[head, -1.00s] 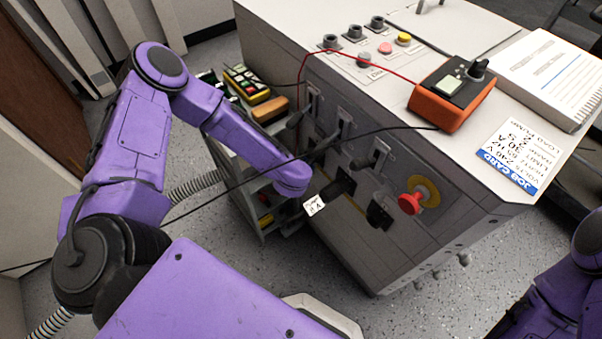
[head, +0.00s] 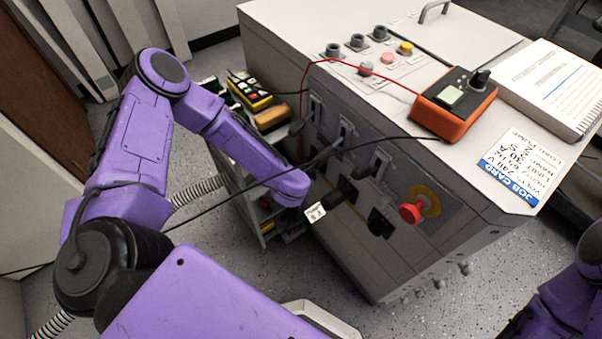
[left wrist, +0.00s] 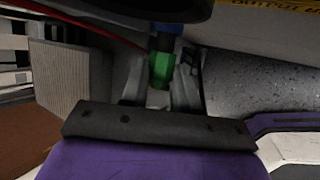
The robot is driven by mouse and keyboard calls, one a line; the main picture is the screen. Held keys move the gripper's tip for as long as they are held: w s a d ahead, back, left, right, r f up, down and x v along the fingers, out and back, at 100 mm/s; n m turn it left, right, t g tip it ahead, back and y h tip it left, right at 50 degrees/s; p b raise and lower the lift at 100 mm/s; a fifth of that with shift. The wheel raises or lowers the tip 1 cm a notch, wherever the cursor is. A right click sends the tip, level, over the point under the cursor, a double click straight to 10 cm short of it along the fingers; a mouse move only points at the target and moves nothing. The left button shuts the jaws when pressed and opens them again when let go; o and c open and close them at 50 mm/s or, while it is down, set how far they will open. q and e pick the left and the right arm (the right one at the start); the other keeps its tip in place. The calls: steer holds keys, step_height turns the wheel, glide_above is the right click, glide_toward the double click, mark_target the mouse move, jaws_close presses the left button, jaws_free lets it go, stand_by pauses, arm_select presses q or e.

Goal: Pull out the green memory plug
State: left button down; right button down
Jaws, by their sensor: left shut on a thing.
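The green memory plug (left wrist: 160,70) shows in the left wrist view, with a blue part just above it toward a dark round shape. My left gripper (left wrist: 160,84) has one grey finger on each side of the plug and is shut on it. I cannot tell how far the plug sits in its socket. In the head view my left arm reaches to the front panel of the grey cabinet (head: 345,262); its gripper and the plug cannot be made out there. My right gripper is out of view; only part of that arm shows at the lower right.
A white tag (head: 315,212) hangs near my left wrist. A red knob (head: 411,213) and black handles stick out of the panel. An orange meter (head: 455,106) with red and black leads sits on top. A cart (head: 262,221) stands left of the cabinet.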

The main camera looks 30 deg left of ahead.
arm_select(q)
steer(key=shift+s+a, duration=0.25)
steer(key=shift+s, duration=0.35)
steer(key=shift+s+a, duration=0.15)
steer(key=shift+s, duration=0.15)
steer(key=s, duration=0.1)
steer(key=s+a+p, duration=0.1)
steer(key=s, duration=0.2)
steer(key=shift+s+a+p, duration=0.25)
steer(key=shift+a+p, duration=0.1)
steer(key=shift+a, duration=0.05)
